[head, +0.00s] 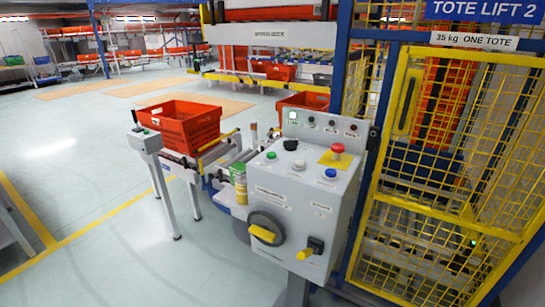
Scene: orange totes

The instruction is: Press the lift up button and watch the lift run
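A grey control box (285,223) stands at centre right. Its sloping top carries a green button (271,155), a black knob (290,145), a white button (300,163), a blue button (331,173) and a red mushroom button (337,149) on a yellow plate. Their labels are too small to read, so I cannot tell which is lift up. A lamp (293,116) on the raised back strip looks lit. The tote lift (447,165) stands at right behind yellow mesh, under a "TOTE LIFT 2" sign (487,10). Orange shows through its mesh. Neither gripper is in view.
A yellow-handled rotary switch (262,234) and a yellow lever (309,248) project from the box's front. An orange tote (181,125) sits on a roller conveyor to the left, beside a small button post (145,142). The floor at left is largely clear.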

